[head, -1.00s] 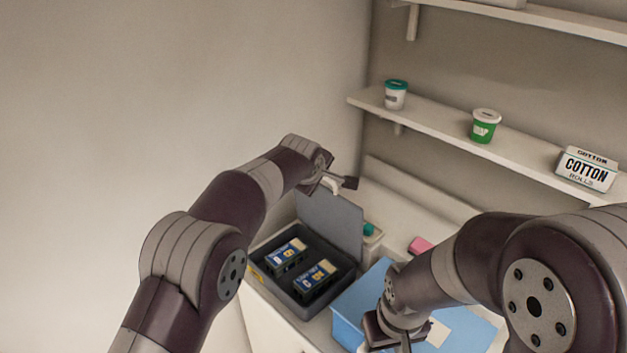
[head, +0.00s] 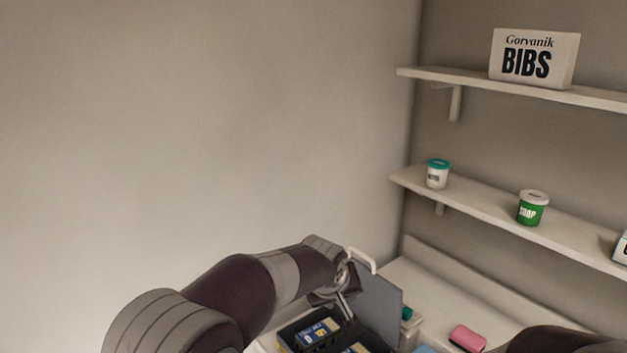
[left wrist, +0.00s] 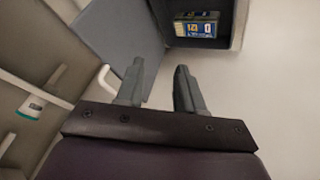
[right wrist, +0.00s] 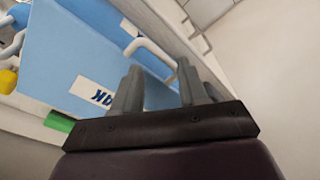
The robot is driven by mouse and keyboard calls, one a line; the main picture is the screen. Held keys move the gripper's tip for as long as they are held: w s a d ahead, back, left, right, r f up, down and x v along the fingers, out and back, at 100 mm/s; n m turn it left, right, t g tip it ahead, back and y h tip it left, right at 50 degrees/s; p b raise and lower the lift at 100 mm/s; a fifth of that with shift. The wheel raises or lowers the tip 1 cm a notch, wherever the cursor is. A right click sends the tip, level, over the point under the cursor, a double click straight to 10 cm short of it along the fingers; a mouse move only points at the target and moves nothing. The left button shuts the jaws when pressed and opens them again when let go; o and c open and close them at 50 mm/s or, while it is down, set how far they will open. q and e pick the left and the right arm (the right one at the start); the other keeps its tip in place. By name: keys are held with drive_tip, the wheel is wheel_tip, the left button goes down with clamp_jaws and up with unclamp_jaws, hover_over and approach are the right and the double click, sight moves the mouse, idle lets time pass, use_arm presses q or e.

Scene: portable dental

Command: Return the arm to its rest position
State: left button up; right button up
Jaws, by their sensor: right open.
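My left arm reaches in from the left in the head view, and my left gripper (head: 343,300) is near the raised grey lid (head: 377,303) of the dark case. In the left wrist view the left gripper (left wrist: 160,85) has its fingers apart with nothing between them. The lid's white handle (head: 361,260) is beside the gripper. My right gripper (right wrist: 154,85) shows in the right wrist view, open and empty, over a blue case (right wrist: 85,50) with a white handle (right wrist: 150,52). In the head view only a part of my right arm shows at the bottom right.
Dark battery-like packs (head: 309,334) lie in the open case. A pink block (head: 468,338) lies on the white counter. Shelves hold a bibs box (head: 534,58), a teal-lidded tub (head: 437,174) and a green soap tub (head: 532,208). The left wall area is clear.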

use_arm(q)
drive_tip(key=s+a+f+g+y, duration=0.1)
drive_tip(key=s+a+f, duration=0.2)
drive_tip(key=s+a, duration=0.5)
drive_tip(key=s+a+f+m+g+y, duration=0.1)
drive_tip(key=s+a+f, duration=0.3)
drive_tip(key=s+a, duration=0.5)
drive_tip(key=s+a+f+m+g, duration=0.1)
drive_tip(key=s+a+f+g, duration=0.2)
drive_tip(key=s+a, duration=0.5)
drive_tip(key=shift+s+a+f+y, duration=0.4)
drive_tip(key=shift+a+f, duration=0.05)
drive_tip(key=shift+f, duration=0.05)
